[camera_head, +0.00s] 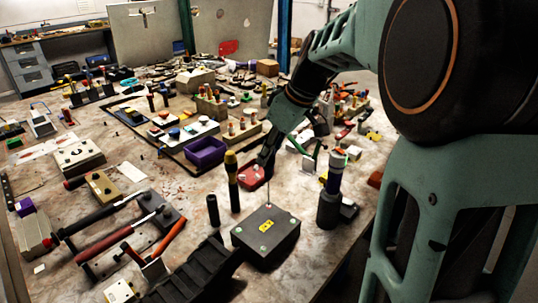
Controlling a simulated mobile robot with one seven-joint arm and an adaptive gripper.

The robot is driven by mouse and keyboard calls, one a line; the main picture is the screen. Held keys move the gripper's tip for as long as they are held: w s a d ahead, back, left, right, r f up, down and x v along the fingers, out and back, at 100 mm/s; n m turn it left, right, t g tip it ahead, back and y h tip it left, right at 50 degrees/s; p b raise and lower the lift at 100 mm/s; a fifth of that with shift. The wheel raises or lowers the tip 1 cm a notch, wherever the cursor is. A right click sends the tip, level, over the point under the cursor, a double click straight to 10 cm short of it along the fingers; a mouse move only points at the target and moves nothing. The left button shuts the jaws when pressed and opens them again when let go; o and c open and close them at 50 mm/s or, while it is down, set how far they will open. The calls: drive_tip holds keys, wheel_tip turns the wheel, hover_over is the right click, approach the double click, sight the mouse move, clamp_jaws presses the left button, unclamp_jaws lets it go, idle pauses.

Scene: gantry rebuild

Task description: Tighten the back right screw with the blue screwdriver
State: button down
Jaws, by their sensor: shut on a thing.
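A dark grey block (281,243) with a yellow label on top stands near the front middle of the table. Small pale screws show near its corners, one of them at the near corner (263,248). My gripper (267,168) is above the block's far corner, shut on a tool with a thin upright metal shaft (267,192). The shaft's lower end appears to reach the far corner of the block; contact is too small to tell. The tool's handle is hidden by my gripper, so I cannot tell its colour.
A dark holder (328,212) with a blue-purple handled tool stands right of the block. A yellow-topped tool (231,165) and a black cylinder (213,211) stand to the left. A red item (251,176) and purple bin (205,153) lie behind. Hammers lie front left.

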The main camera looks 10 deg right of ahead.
drive_tip(key=shift+s+f+m+h, duration=0.1)
drive_tip(key=shift+f+m+h, duration=0.15)
drive_tip(key=shift+m, duration=0.55)
drive_tip(key=shift+r, duration=0.45)
drive_tip(key=shift+r+p, duration=1.15)
drive_tip(key=shift+r, duration=0.45)
wheel_tip(320, 180, up, 4)
drive_tip(key=p, duration=0.3)
